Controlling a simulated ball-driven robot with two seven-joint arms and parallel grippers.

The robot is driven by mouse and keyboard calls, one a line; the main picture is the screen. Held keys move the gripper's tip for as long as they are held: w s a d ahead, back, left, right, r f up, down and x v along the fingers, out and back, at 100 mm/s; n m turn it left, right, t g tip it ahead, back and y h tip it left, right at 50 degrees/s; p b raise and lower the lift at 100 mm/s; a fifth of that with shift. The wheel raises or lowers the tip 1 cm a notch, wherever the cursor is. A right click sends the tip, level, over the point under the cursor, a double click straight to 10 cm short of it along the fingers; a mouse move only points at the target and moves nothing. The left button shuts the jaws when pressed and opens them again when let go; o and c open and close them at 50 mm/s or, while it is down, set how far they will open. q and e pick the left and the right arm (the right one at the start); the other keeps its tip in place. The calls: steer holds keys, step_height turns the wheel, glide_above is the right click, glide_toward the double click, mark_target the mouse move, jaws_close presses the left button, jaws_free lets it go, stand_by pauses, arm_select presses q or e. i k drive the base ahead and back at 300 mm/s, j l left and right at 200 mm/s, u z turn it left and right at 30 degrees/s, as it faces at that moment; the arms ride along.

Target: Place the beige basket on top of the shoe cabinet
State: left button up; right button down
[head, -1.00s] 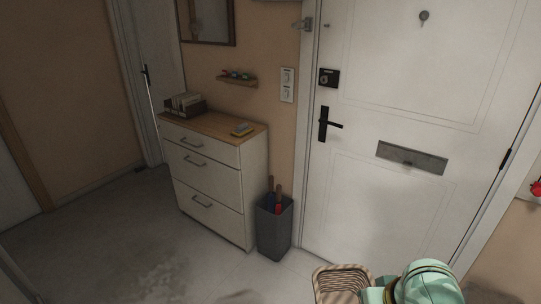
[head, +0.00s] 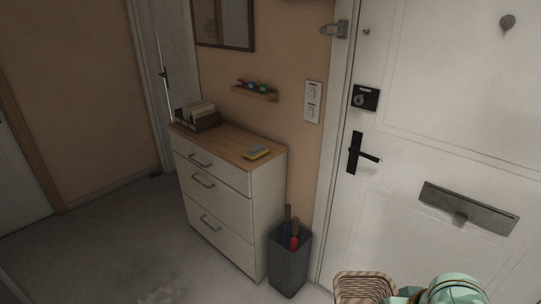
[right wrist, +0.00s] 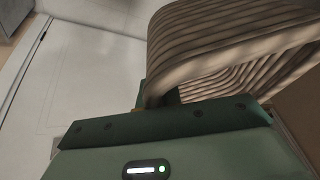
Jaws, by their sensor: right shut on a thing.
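The beige basket (head: 364,287) is a woven, ribbed basket at the bottom edge of the head view, right of centre. My right gripper (right wrist: 163,98) is shut on the basket's rim; the basket also fills the upper right of the right wrist view (right wrist: 225,40). In the head view my green right arm shows beside the basket, and the fingertips are hidden. The shoe cabinet (head: 215,207) is white with drawers and a wooden top, standing against the wall left of centre. The basket is apart from it, to its right and nearer to me. My left gripper is in neither view.
On the cabinet top are a letter holder (head: 197,117) at the left and a small yellow item (head: 257,153) at the right; the middle is bare. A grey umbrella bin (head: 289,265) stands right of the cabinet. A wall shelf (head: 254,91) hangs above. A white door (head: 440,120) is at right.

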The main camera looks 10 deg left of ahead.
mark_target(232, 141)
steer(key=i+j+u, duration=0.15)
steer(key=i+u, duration=0.7)
steer(key=i+l+u, duration=0.15)
steer(key=i+u, duration=0.3)
steer(key=i+j, duration=0.15)
steer(key=i, duration=0.3)
steer(key=i+j, duration=0.1)
steer(key=i, duration=0.4)
steer(key=i+z, duration=0.25)
steer(key=z, duration=0.15)
steer(key=i+z, duration=0.4)
steer(key=i+j+z, duration=0.1)
steer(key=z, duration=0.3)
steer(key=i+j+z, duration=0.2)
steer(key=j+z, duration=0.2)
